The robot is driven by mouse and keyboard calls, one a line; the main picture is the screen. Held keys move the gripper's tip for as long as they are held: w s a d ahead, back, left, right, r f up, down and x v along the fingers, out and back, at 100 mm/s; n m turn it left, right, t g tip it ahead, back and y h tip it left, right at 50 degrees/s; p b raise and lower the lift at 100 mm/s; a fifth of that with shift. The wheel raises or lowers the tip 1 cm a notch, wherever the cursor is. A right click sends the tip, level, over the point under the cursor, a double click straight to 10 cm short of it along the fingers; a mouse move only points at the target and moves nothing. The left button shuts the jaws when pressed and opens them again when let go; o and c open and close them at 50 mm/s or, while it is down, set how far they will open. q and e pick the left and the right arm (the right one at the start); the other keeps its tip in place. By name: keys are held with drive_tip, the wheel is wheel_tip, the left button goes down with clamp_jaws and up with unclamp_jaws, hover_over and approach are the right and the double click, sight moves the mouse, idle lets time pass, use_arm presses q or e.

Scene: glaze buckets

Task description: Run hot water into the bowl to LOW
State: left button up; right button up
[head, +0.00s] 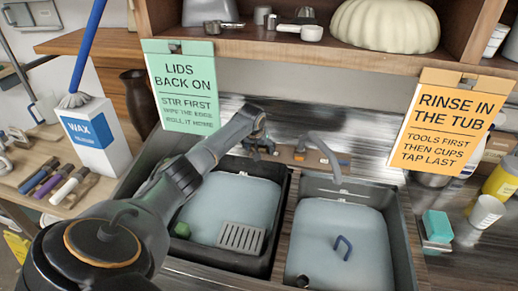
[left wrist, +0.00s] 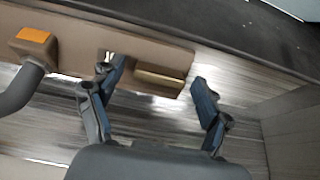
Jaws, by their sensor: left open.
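A twin sink has a left basin (head: 232,205) and a right basin (head: 340,235), both showing pale blue-grey surfaces. No separate bowl and no LOW mark can be made out. A curved grey spout (head: 326,152) rises behind the basins from a brown tap ledge (head: 300,158). The spout also shows in the left wrist view (left wrist: 22,92), below an orange patch (left wrist: 34,35). My left gripper (head: 262,150) is at the ledge's left end, fingers spread. In the left wrist view, a brass-coloured bar (left wrist: 160,78) lies between the open fingers (left wrist: 158,85), with visible gaps.
Hanging signs (head: 187,85) (head: 450,122) flank the sink below a shelf (head: 240,40). Cups (head: 486,211) stand at right.

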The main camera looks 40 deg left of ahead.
use_arm(q)
drive_tip(key=shift+r, duration=0.15)
drive_tip(key=v, duration=1.1)
drive_tip(key=shift+r, duration=0.3)
drive_tip(key=shift+s+d, duration=0.15)
